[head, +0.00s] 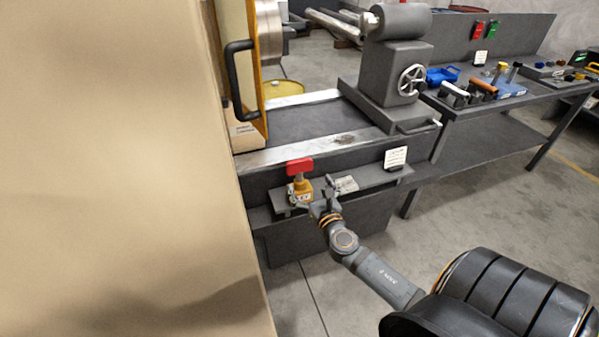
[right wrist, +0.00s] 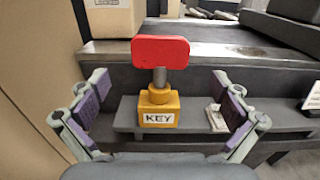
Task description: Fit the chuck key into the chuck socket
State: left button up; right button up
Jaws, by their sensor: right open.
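The chuck key has a red crossbar handle (head: 300,166) and a grey shaft, and stands upright in a yellow holder (head: 300,190) on the lathe's front shelf. In the right wrist view the red handle (right wrist: 160,51) and the yellow holder marked KEY (right wrist: 158,110) sit centred between the fingers. My right gripper (head: 315,201) is open in front of the holder; in the right wrist view its fingers (right wrist: 160,95) are spread wide, apart from the key. The metal chuck (head: 269,30) shows partly behind a yellow-edged guard; its socket cannot be made out. My left gripper is out of view.
A large beige surface (head: 110,170) fills the left of the head view. The lathe's grey tailstock (head: 392,75) stands beyond the bed. A small pale item (head: 346,185) lies right of the holder on the shelf (head: 380,178). A workbench (head: 500,105) with tools stands at right.

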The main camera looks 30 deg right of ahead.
aim_at(300, 166)
jog(key=x, duration=0.3)
jog(key=shift+w, duration=0.1)
jog(key=shift+w+d, duration=0.1)
jog(key=shift+w, duration=0.45)
jog(key=x, duration=0.4)
jog(key=shift+w+d+f+p, duration=0.1)
jog(key=shift+w+d+p, duration=0.1)
jog(key=shift+w+p, duration=0.2)
jog(key=shift+s, duration=0.15)
jog(key=shift+c, duration=0.7)
jog(key=c, duration=1)
jog(key=shift+c, duration=0.2)
